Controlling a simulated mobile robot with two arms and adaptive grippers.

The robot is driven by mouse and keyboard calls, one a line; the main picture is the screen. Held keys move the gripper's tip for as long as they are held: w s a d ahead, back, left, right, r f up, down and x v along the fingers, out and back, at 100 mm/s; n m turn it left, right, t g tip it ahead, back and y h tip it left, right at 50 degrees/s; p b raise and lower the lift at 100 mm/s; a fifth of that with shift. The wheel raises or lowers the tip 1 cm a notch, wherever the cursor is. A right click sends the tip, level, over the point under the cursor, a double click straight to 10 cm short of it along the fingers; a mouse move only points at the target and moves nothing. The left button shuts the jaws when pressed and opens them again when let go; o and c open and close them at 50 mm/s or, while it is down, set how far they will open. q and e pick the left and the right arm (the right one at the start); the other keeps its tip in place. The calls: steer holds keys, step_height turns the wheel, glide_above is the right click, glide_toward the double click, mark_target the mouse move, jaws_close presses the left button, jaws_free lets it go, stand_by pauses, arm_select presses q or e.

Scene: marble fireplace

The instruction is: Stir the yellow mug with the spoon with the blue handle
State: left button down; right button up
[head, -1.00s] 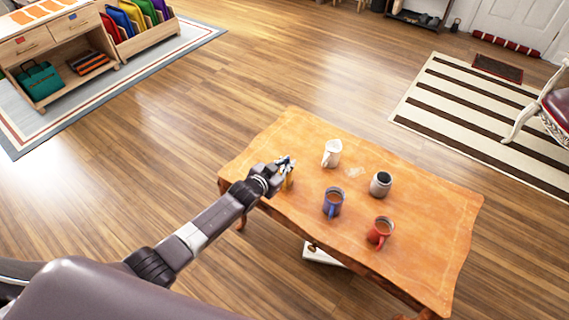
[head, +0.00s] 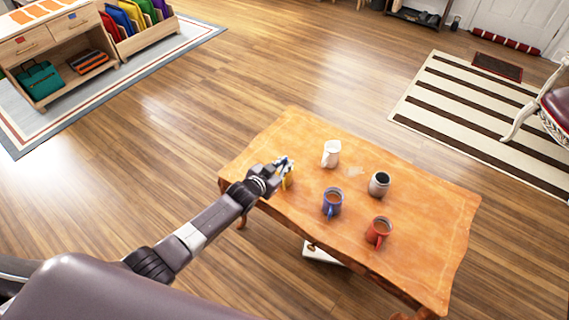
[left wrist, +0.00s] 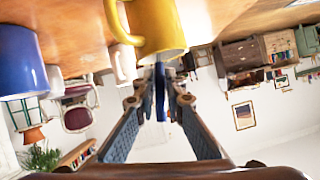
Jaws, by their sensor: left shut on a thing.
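The yellow mug (left wrist: 160,25) stands on the table and shows large in the left wrist view, which is upside down. In the head view the yellow mug (head: 289,181) is partly hidden behind my left gripper. My left gripper (head: 284,164) is at the mug, near the table's left end. In the left wrist view my left gripper (left wrist: 159,101) is shut on the blue handle of the spoon (left wrist: 160,92). The handle runs to the mug's rim. The spoon's bowl is hidden, and I cannot tell how deep it sits. My right gripper is not in view.
On the wooden table (head: 420,260) stand a blue mug (head: 331,205), a red mug (head: 377,236), a white pitcher-like vessel (head: 331,155) and a dark-topped grey jar or mug (head: 379,186). The table's right end is clear. Open floor surrounds it.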

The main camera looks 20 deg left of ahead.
arm_select(q)
steer(key=r+p, duration=0.2)
steer(key=shift+s+d+r, duration=0.1)
steer(key=shift+d+r, duration=0.1)
steer(key=shift+r, duration=0.15)
steer(key=r+p, duration=0.3)
steer(key=d+r+p, duration=0.1)
steer(key=r+p, duration=0.1)
steer(key=shift+s+r+p, duration=0.25)
steer(key=shift+r+p, duration=0.05)
stand_by(0.3)
step_height(320, 180, up, 4)
steer(key=p, duration=0.3)
steer(key=shift+p, duration=0.4)
steer(key=shift+f, duration=0.1)
